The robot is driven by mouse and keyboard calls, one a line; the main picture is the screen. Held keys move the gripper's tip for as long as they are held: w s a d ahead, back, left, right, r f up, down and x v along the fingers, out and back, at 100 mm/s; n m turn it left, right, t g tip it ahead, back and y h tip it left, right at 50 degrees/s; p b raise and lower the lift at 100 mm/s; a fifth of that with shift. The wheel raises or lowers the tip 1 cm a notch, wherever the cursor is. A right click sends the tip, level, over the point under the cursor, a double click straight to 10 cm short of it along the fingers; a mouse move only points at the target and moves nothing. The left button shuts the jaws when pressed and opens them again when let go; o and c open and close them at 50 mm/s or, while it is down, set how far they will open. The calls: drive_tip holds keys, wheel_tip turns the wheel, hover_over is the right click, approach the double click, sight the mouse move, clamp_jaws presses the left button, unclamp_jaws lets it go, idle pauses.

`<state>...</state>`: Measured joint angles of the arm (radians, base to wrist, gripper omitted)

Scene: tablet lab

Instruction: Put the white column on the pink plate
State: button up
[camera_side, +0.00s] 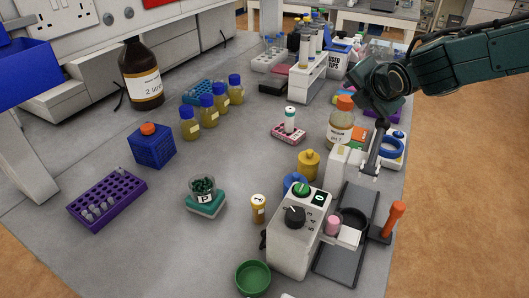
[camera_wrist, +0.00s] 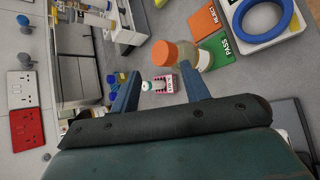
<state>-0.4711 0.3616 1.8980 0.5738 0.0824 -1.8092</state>
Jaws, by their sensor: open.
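An orange-capped bottle (camera_side: 340,125) stands between the plate and my gripper. A yellow bottle (camera_side: 308,164) and a white dial device (camera_side: 297,236) stand nearer the camera. A blue ring (camera_side: 390,147) lies at right. Bench left of the plate is clear.

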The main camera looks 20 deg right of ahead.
drive_tip(key=s+d+r+m+g+y, duration=0.1)
drive_tip(key=s+d+r+m, duration=0.2)
drive_tip(key=s+d+m, duration=0.4)
drive_tip(key=s+d+r+m+g, duration=0.25)
drive_tip(key=s+m, duration=0.25)
drive_tip(key=s, duration=0.4)
drive_tip(key=s+d+f+m+g+y, duration=0.1)
drive_tip(key=s+d+m, duration=0.1)
drive_tip(key=s+m, duration=0.8)
drive_tip(key=s, duration=0.9)
drive_tip(key=shift+s+f+m+y, duration=0.2)
drive_tip(key=shift+s+m+y, duration=0.2)
